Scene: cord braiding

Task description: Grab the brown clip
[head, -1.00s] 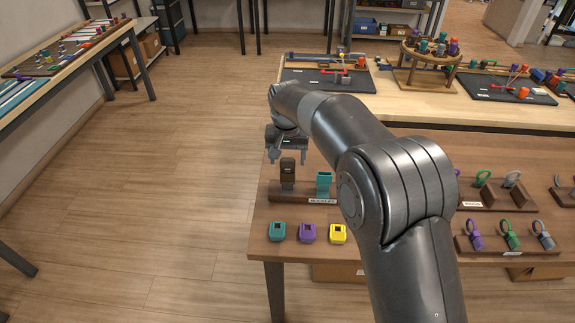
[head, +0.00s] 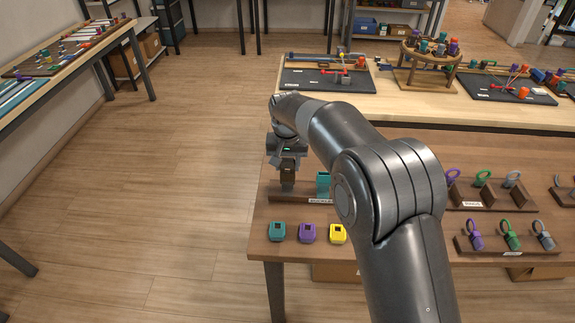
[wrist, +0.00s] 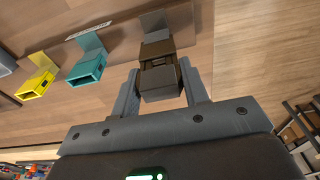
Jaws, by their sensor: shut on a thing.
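The brown clip (head: 288,174) stands upright at the left end of the wooden buckle rack (head: 302,197). In the wrist view the brown clip (wrist: 158,70) lies between my two fingers. My gripper (head: 287,167) has come down over the clip from above. It also shows in the wrist view (wrist: 160,92), shut on the clip with one finger on each side.
A teal clip (head: 323,184) stands on the rack just right of the brown one. Teal (head: 277,231), purple (head: 308,233) and yellow (head: 338,233) pieces lie in front on the table. The rack is near the table's left edge.

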